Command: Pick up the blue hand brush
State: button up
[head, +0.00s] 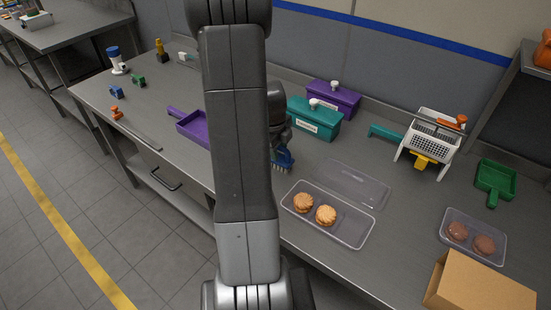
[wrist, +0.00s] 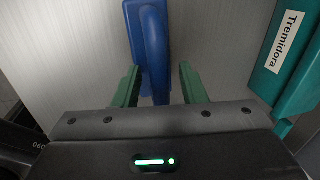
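The blue hand brush (head: 282,159) shows in the head view just right of my arm, with its bristles pointing down near the table top. My arm hides much of it. In the wrist view the blue brush (wrist: 152,45) lies between the two green fingers of my gripper (wrist: 158,85). The fingers are apart, with a visible gap on each side of the brush, wider on the right. My gripper is open and not touching the brush as far as I can see. In the head view the fingers are hidden.
A teal box (head: 315,120) labelled Tremidora stands close to the brush's right, with a purple box (head: 334,97) behind. A purple dustpan (head: 192,127) lies left of my arm. A clear tray (head: 350,238) with two biscuits lies in front. A white basket (head: 432,140) stands further right.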

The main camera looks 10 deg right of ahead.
grip_shut()
jog(key=shift+r, duration=0.1)
notch_tip(320, 180, up, 10)
jog(key=shift+f, duration=0.1)
dwell(0.4)
